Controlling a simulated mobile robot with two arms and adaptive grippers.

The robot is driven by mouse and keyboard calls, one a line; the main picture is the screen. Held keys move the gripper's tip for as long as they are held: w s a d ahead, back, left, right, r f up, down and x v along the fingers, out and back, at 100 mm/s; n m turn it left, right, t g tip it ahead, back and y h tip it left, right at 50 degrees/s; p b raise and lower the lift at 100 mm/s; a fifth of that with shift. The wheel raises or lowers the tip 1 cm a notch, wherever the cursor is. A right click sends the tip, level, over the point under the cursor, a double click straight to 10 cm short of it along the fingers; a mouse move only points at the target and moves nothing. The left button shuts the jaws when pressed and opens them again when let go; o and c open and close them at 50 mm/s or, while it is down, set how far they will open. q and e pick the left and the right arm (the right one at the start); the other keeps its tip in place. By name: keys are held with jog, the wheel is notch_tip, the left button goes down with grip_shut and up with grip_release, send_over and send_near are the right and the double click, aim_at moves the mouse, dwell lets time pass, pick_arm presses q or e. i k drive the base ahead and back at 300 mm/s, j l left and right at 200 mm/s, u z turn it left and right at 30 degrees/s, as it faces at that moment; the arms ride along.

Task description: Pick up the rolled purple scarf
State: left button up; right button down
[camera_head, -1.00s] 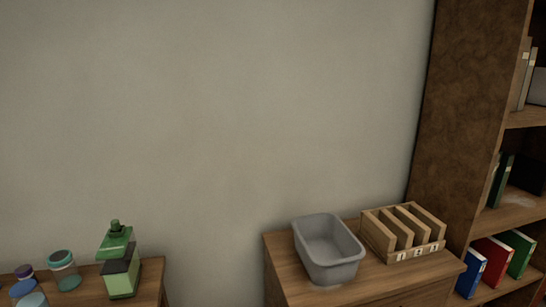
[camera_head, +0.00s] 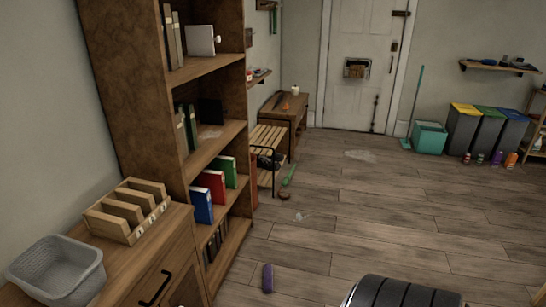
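A small purple roll (camera_head: 267,278) lies on the wooden floor near the bottom middle of the head view, in front of the bookcase. It looks like the rolled scarf, but it is too small to make out the cloth. Nothing touches it that I can see. Neither of my grippers is in view.
A bookcase (camera_head: 131,88) with coloured binders stands at left. Beside it a wooden cabinet (camera_head: 150,262) bears a grey bin (camera_head: 57,270) and a slotted wooden rack (camera_head: 128,208). A dark ribbed object (camera_head: 405,292) is at the bottom right. The middle floor is mostly clear.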

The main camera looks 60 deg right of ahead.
aim_at(268, 273)
jog(key=z, duration=1.75)
jog(key=i+l+u, duration=0.1)
jog(key=u, duration=0.75)
jog(key=i+l+u, duration=0.3)
jog(key=l, duration=0.3)
jog(key=i+l+u, duration=0.2)
jog(key=l, duration=0.15)
jog(key=i+l+u, duration=0.15)
jog(key=l, duration=0.2)
jog(key=l+u, duration=0.15)
jog(key=l, duration=0.2)
jog(key=i, duration=0.05)
